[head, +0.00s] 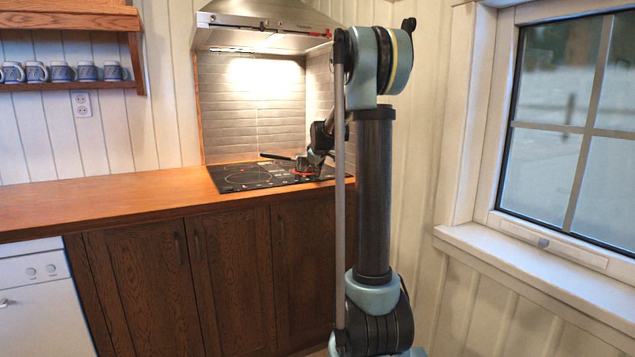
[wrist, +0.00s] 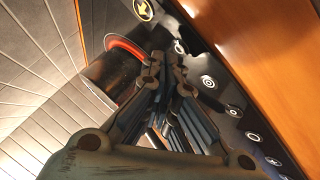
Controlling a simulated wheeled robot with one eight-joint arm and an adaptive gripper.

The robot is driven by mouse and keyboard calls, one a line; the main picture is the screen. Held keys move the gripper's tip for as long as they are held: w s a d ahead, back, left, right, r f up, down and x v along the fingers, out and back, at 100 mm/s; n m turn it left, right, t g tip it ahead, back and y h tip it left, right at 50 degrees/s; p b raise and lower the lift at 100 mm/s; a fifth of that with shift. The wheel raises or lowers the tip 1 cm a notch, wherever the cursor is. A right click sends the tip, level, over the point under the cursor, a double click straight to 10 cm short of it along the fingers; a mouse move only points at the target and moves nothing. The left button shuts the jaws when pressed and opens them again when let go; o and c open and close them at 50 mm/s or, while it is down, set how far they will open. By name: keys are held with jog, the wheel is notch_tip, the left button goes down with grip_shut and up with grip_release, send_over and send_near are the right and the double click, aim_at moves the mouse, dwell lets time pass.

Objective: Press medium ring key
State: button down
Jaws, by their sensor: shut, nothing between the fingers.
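The black cooktop (head: 235,178) is set into the wooden counter in the head view. Its glossy panel in the wrist view carries a row of round white ring symbols, such as the ring key (wrist: 208,82), and a yellow symbol (wrist: 143,9) at the top. I cannot tell which symbol is the medium ring key. My gripper (wrist: 163,68) is shut and empty, its fingertips over the panel near the row of symbols. I cannot tell whether they touch it. The fingers hide part of the panel. In the head view my gripper (head: 316,160) is small at the cooktop's right side.
A dark pan (wrist: 108,74) stands beside my fingers by a glowing red ring (wrist: 126,47). The wooden counter (head: 110,203) is clear to the left. A range hood (head: 262,25) hangs above, a tiled wall (head: 235,100) stands behind, and a window is at right.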

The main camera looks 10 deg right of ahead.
aim_at(316, 178)
jog(key=shift+f, duration=0.45)
dwell(0.5)
jog(key=shift+r, duration=0.6)
jog(key=shift+r, duration=0.1)
jog(key=shift+r, duration=2.95)
